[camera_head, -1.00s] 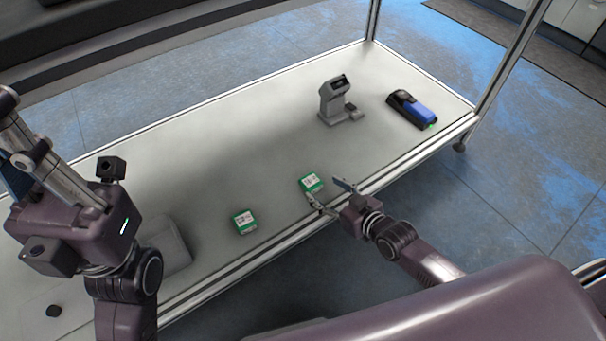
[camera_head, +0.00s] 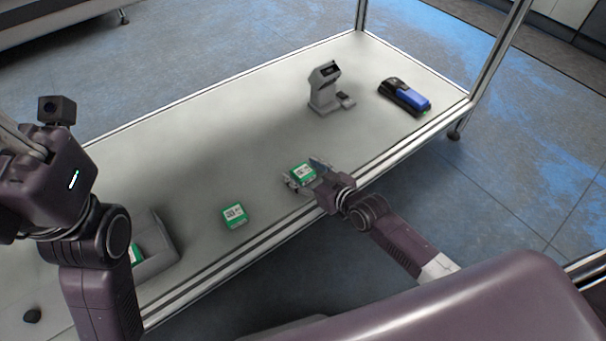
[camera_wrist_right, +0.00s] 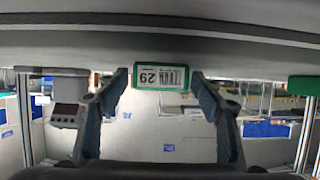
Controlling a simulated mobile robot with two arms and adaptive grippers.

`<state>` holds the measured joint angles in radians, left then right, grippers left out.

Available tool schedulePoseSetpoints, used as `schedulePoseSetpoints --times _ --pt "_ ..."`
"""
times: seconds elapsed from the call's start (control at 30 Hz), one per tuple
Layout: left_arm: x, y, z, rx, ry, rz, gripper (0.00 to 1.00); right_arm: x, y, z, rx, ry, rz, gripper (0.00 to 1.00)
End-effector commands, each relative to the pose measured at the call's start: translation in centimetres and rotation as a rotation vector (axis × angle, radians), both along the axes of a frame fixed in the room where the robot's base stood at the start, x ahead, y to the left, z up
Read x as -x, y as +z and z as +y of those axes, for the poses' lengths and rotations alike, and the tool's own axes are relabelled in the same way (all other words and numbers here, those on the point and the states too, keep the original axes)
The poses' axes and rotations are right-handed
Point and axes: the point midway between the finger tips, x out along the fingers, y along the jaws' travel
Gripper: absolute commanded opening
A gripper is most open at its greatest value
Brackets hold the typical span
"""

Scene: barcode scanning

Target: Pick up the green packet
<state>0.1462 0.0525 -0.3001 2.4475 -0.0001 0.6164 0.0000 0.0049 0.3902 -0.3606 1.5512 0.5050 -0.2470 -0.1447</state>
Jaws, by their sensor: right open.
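A green packet with a white barcode label (camera_head: 303,171) lies on the table near its front edge. My right gripper (camera_head: 304,176) is open, with its fingers on either side of this packet. In the right wrist view the packet (camera_wrist_right: 161,65) shows between the two spread fingertips (camera_wrist_right: 160,80); I see no clear contact. A second green packet (camera_head: 234,215) lies on the table to the left, apart from the gripper. Part of another green packet (camera_head: 135,254) shows at the grey bin, mostly hidden by my left arm. My left gripper (camera_head: 22,140) is cut off at the left edge; its fingertips are not visible.
A grey scanner stand (camera_head: 325,90) stands toward the back right, with a blue and black device (camera_head: 404,97) to its right. A grey bin (camera_head: 155,245) sits at the left by my left arm. The table's middle (camera_head: 210,140) is clear. Metal posts rise at the back corners.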

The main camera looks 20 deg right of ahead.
Motion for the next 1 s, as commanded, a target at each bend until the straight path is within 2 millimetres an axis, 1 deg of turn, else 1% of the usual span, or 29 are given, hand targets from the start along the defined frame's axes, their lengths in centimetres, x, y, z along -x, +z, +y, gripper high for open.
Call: schedulePoseSetpoints --times 0.03,0.07,0.47,0.77,0.93,0.97,1.0 --pt "0.0 0.0 0.0 0.000 0.000 0.000 0.00 0.0 0.0 0.0 0.000 0.000 0.000 0.60" --pt "0.0 0.0 0.0 0.000 0.000 0.000 0.00 0.0 0.0 0.0 0.000 0.000 0.000 0.56" --pt "0.0 0.0 0.0 0.000 -0.001 0.000 0.00 0.0 0.0 0.0 0.000 0.000 0.000 0.12" --pt "0.0 0.1 0.0 0.001 -0.001 -0.001 0.00 0.0 0.3 0.0 -0.001 0.000 -0.002 0.11" --pt "0.1 0.6 0.1 0.004 -0.002 0.000 0.00 0.0 1.4 0.0 0.000 0.000 -0.003 0.11" --pt "-0.1 0.5 0.1 0.005 -0.002 0.009 0.00 0.0 1.7 0.0 0.000 0.000 -0.003 0.11" --pt "-0.5 -0.2 0.1 0.002 -0.001 0.035 0.00 0.0 2.3 0.0 0.000 -0.001 -0.003 0.11"
